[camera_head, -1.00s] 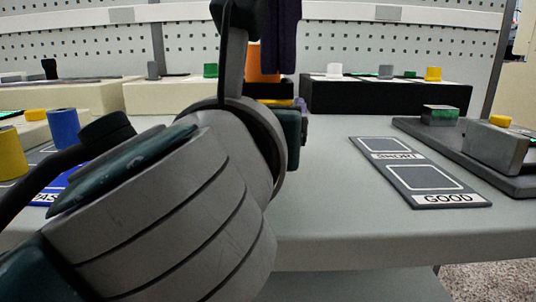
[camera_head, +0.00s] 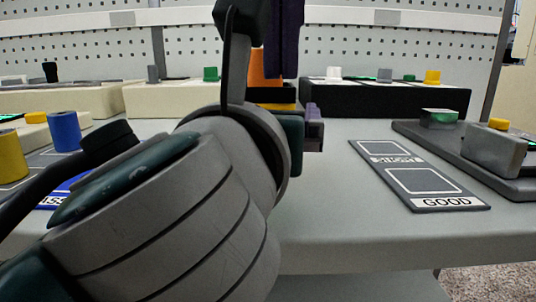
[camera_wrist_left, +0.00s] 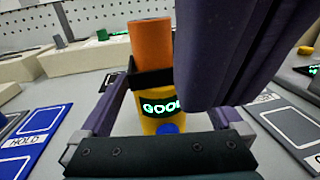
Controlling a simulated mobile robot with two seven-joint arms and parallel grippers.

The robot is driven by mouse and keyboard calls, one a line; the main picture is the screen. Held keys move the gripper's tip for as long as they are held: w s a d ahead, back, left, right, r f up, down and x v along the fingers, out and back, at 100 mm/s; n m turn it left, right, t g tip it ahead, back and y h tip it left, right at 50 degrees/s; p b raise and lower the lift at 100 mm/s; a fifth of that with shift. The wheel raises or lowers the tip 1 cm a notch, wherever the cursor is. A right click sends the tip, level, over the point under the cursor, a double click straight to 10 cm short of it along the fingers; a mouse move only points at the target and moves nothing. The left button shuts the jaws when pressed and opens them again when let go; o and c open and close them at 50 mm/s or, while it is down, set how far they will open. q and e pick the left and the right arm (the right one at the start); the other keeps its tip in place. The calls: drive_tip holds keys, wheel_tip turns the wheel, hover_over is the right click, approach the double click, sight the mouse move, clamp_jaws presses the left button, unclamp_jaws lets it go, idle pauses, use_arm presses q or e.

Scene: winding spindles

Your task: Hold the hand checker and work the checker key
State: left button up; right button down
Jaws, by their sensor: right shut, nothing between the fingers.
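The hand checker (camera_wrist_left: 153,122) is yellow with a lit green display reading GOOD and a blue key (camera_wrist_left: 168,129) below it. An orange cylinder (camera_wrist_left: 150,44) stands at its top; it also shows in the head view (camera_head: 265,66). My left gripper (camera_wrist_left: 155,82) has its fingers on both sides of the checker and appears shut on it, above the table. My right gripper (camera_head: 284,70) comes down from above, shut and empty. In the left wrist view its purple fingers (camera_wrist_left: 212,95) hide the display's right end. Whether it touches the checker cannot be told.
A grey mat (camera_head: 440,203) with two outlined squares and a GOOD label lies right of the grippers. A dark fixture (camera_head: 495,150) is at far right. Yellow (camera_head: 10,155) and blue (camera_head: 64,131) spindles stand at left. Boxes line the back.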

drive_tip(key=shift+a+r, duration=0.1)
drive_tip(key=shift+r, duration=0.3)
